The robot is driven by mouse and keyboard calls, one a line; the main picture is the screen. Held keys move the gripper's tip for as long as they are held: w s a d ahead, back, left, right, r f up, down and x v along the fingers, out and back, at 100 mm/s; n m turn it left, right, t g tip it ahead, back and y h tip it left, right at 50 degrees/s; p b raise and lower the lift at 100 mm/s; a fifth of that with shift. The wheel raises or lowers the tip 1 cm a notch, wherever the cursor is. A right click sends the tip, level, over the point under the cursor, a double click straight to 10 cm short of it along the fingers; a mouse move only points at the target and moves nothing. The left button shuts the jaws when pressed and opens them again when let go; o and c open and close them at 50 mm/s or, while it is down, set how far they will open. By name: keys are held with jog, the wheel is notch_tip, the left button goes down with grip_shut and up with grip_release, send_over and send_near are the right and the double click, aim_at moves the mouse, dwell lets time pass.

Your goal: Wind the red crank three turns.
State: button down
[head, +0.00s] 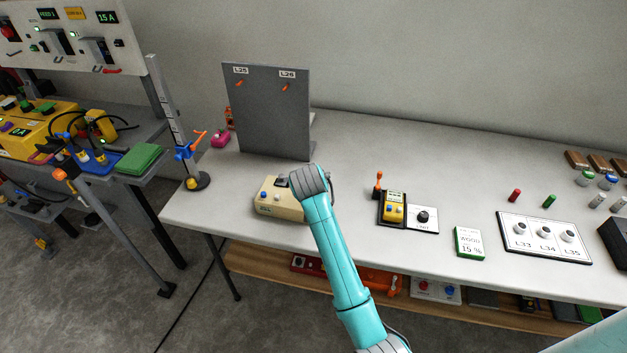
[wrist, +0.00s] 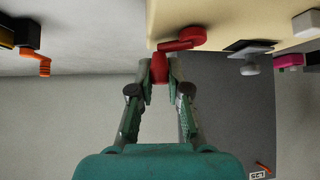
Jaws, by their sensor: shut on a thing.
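The beige box (head: 272,207) stands on the table left of centre in the head view, with a blue knob and other small controls on top. It also shows at the top of the wrist view (wrist: 235,20). In the wrist view the red crank (wrist: 188,38) sits on this box, with a round hub, a short arm and a red grip (wrist: 159,70). My gripper (wrist: 160,82) is shut on the red grip, one finger on each side. In the head view my teal arm hides the gripper and crank.
A grey upright panel (head: 266,110) stands behind the box. A ruler stand (head: 176,140) is to its left. A yellow device (head: 393,208) with an orange lever, a black knob plate (head: 423,218) and a green-edged sign (head: 469,243) lie to the right.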

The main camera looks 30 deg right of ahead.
jog(key=m+g+h, duration=0.1)
jog(key=m, duration=0.1)
jog(key=s+m+g+h, duration=0.1)
jog(key=m, duration=0.1)
jog(key=a+m+g+h, duration=0.1)
jog(key=m+g, duration=0.1)
jog(key=shift+s+m, duration=0.2)
jog(key=shift+m, duration=0.1)
jog(key=m+g, duration=0.1)
jog(key=m, duration=0.1)
jog(key=m+g, duration=0.1)
jog(key=shift+s+a+g, duration=0.25)
jog(key=shift+a+g, duration=0.05)
jog(key=shift+a, duration=0.1)
jog(key=shift+s+a+m+g, duration=0.1)
jog(key=shift+a+m+g, duration=0.1)
jog(key=shift+m+g, duration=0.5)
jog(key=shift+s+a+m+g, duration=0.15)
jog(key=shift+m+g, duration=0.35)
jog(key=shift+m, duration=0.4)
jog(key=c, duration=1.1)
grip_release()
